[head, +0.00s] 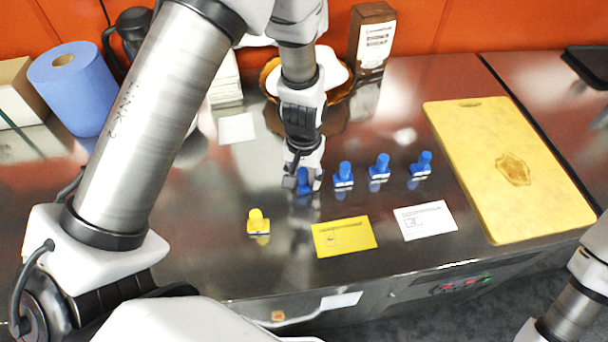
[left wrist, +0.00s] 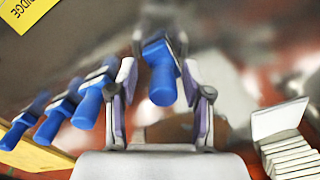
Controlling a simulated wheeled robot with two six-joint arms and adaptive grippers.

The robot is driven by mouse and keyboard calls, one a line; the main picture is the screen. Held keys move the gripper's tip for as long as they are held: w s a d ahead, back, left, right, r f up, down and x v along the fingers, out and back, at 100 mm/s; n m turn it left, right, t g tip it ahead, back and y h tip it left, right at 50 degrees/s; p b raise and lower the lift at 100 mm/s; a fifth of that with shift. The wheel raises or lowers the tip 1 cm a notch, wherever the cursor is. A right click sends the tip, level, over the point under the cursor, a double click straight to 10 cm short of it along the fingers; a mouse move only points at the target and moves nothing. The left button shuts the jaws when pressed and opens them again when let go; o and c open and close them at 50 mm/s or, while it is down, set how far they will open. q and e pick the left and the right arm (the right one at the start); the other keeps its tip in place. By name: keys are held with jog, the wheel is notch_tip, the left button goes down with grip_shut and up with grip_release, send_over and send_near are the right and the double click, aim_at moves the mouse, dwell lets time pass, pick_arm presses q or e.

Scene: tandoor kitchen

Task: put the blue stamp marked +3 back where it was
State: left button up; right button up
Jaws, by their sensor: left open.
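Several blue stamps stand in a row on the steel counter. The leftmost blue stamp (head: 303,184) is at my left gripper (head: 303,187). In the left wrist view this stamp (left wrist: 163,82) stands between the two open fingers, with a gap on its sides. The other blue stamps (head: 344,173), (head: 380,165) and (head: 421,162) stand to its right, apart from the fingers. I cannot read a +3 mark on any of them. My right gripper is not in view.
A yellow stamp (head: 258,221), a yellow card (head: 344,237) and a white card (head: 426,220) lie nearer the front edge. A yellow cutting board (head: 500,130) is at right. A bowl (head: 340,85), brown box (head: 372,40) and blue roll (head: 75,90) stand behind.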

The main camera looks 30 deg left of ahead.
aim_at(304, 172)
pick_arm(q)
notch_tip(304, 172, up, 12)
jog(key=b, duration=0.1)
jog(key=shift+r, duration=0.2)
jog(key=shift+s, duration=0.1)
